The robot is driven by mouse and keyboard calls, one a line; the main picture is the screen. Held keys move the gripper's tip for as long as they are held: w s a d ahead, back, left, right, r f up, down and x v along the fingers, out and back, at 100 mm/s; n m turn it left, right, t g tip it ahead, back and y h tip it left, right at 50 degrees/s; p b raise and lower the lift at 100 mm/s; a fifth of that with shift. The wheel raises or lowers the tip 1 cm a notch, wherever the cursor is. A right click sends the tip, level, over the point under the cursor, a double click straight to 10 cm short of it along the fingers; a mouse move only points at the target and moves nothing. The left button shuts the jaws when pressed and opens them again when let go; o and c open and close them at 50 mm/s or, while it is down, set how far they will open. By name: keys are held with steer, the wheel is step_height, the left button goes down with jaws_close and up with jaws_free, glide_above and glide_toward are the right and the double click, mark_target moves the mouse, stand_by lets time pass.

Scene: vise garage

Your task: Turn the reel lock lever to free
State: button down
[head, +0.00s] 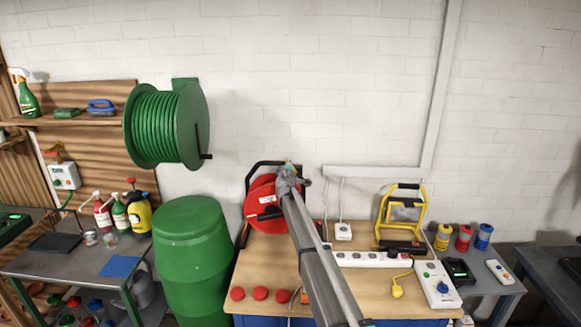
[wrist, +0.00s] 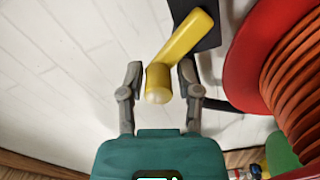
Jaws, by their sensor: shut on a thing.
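The yellow lock lever (wrist: 184,38) shows in the wrist view. It runs diagonally from a dark mount at upper right down to a rounded, pale-tipped end. My gripper (wrist: 160,72) has one grey finger on each side of this lower end and is shut on it. The red cable reel (wrist: 245,60) with orange cable is at the right of that view. In the head view the red reel (head: 257,193) stands in a black frame at the back of the wooden bench, and my gripper (head: 290,178) is at its upper right. The lever is hidden there.
On the wooden bench (head: 262,270) are a white power strip (head: 365,259), a yellow work lamp (head: 402,215) and several red buttons at the front. A green barrel (head: 192,255) stands left of the bench. A green hose reel (head: 165,122) hangs on the wall above.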

steer(key=shift+w+a+f+n+b, duration=0.1)
steer(key=shift+a+f+n+b, duration=0.25)
steer(key=shift+n, duration=0.9)
steer(key=shift+s+a+f+n+b, duration=0.15)
steer(key=shift+f+n+b, duration=0.3)
steer(key=shift+n, duration=0.75)
steer(key=shift+w+a+f+n+b, duration=0.15)
steer(key=shift+a+f+n+b, duration=0.2)
steer(key=shift+n, duration=0.9)
steer(key=shift+c, duration=2.4)
jaws_free()
steer(key=s, duration=1.2)
steer(key=shift+s, duration=0.1)
